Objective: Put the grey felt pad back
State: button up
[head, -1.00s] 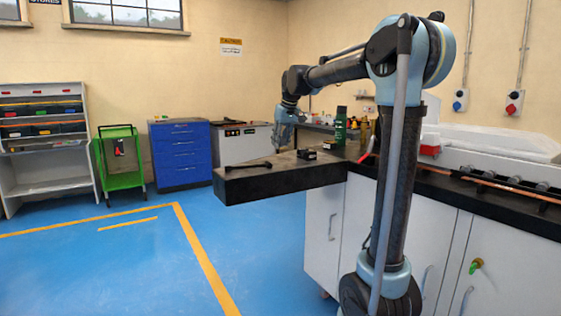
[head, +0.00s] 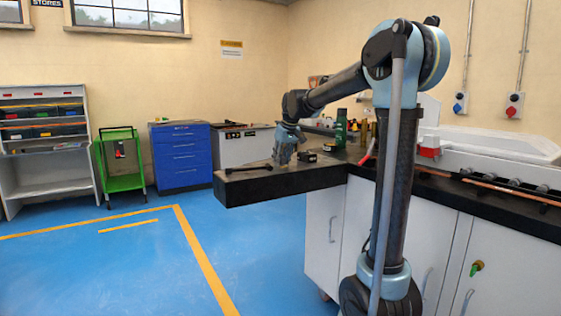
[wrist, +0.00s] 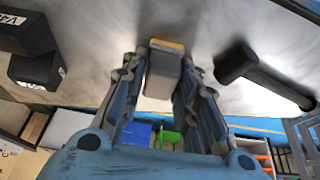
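The grey felt pad (wrist: 162,74) is a small grey block with a tan strip at its far end. In the wrist view it sits between the two fingers of my gripper (wrist: 164,68), which look closed on its sides. In the head view my gripper (head: 285,158) is low over the dark bench top (head: 300,177), between a black-handled tool and a small black box. The pad cannot be made out there. Whether its far end touches the bench is unclear.
A dark hammer-like tool (wrist: 262,76) lies to the right of the pad, also visible in the head view (head: 248,168). Black labelled boxes (wrist: 36,70) stand to the left. A green bottle (head: 341,128) stands farther back. The bench's near edge is close.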

jog(key=o, duration=0.3)
jog(key=shift+o, duration=0.2)
jog(key=v, duration=1.2)
jog(key=s+d+f+m+h, duration=0.1)
jog(key=s+d+f+m, duration=0.1)
jog(key=s+d+f, duration=0.6)
jog(key=s+d+f+m, duration=0.1)
jog(key=s+d+f, duration=0.5)
jog(key=s, duration=0.4)
jog(key=s+d+f+m, duration=0.1)
jog(key=s+d+f, duration=0.2)
jog(key=s+f, duration=0.6)
jog(key=s+d+f+m+g+h, duration=0.1)
jog(key=s+d+f, duration=0.3)
jog(key=s+f, duration=0.6)
jog(key=shift+d+f+m, duration=0.15)
jog(key=shift+f+m, duration=0.6)
jog(key=shift+m, duration=0.05)
